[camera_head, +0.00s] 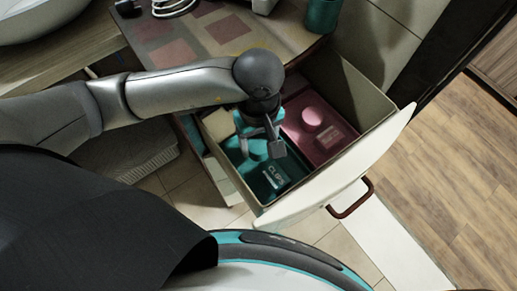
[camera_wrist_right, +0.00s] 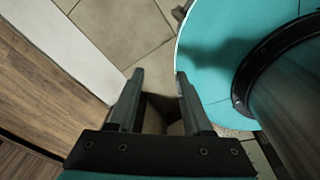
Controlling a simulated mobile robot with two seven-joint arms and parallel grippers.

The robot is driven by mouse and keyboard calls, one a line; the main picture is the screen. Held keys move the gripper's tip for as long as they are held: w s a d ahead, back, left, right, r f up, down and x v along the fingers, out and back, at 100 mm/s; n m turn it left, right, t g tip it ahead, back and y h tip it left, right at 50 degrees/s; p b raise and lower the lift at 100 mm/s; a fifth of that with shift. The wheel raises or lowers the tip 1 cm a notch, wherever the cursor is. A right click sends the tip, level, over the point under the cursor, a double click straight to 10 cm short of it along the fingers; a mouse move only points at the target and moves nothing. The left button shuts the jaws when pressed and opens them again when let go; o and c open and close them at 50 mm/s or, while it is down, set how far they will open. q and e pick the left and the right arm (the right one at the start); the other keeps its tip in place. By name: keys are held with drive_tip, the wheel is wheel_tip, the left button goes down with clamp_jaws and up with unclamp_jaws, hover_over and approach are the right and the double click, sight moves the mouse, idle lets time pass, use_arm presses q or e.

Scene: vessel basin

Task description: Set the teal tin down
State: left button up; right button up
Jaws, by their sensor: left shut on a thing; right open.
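The teal tin (camera_head: 258,150) is a small round thing in the head view, inside the open drawer, over the teal section (camera_head: 279,189). My left gripper (camera_head: 262,136) reaches down into the drawer from above and is shut on the tin. The gripper partly hides the tin, and I cannot tell whether the tin touches the section's floor. The teal section bears a pale printed label. My right gripper (camera_wrist_right: 160,80) is open and empty in the right wrist view, above the floor and away from the drawer.
A pink section (camera_head: 337,140) with a pink round thing (camera_head: 312,117) lies beside the teal one. The drawer's cream front (camera_head: 345,168) and walls surround both. A teal cup (camera_head: 322,15) stands on the counter behind. Wooden floor (camera_head: 455,190) is clear at right.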

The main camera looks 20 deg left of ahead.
sight(259, 151)
use_arm(q)
wheel_tip(259, 151, down, 4)
drive_tip(key=shift+r+b, duration=0.2)
drive_tip(key=shift+b, duration=0.25)
drive_tip(key=shift+f, duration=0.35)
use_arm(e)
drive_tip(key=shift+w+d+f, duration=0.1)
drive_tip(key=shift+w+f, duration=0.3)
drive_tip(key=shift+w, duration=0.4)
drive_tip(key=shift+f, duration=0.15)
use_arm(q)
drive_tip(key=o, duration=0.9)
drive_tip(key=shift+f, duration=0.1)
drive_tip(key=o, duration=0.4)
drive_tip(key=shift+o, duration=0.2)
use_arm(e)
drive_tip(key=shift+s+d, duration=0.1)
drive_tip(key=shift+d, duration=0.05)
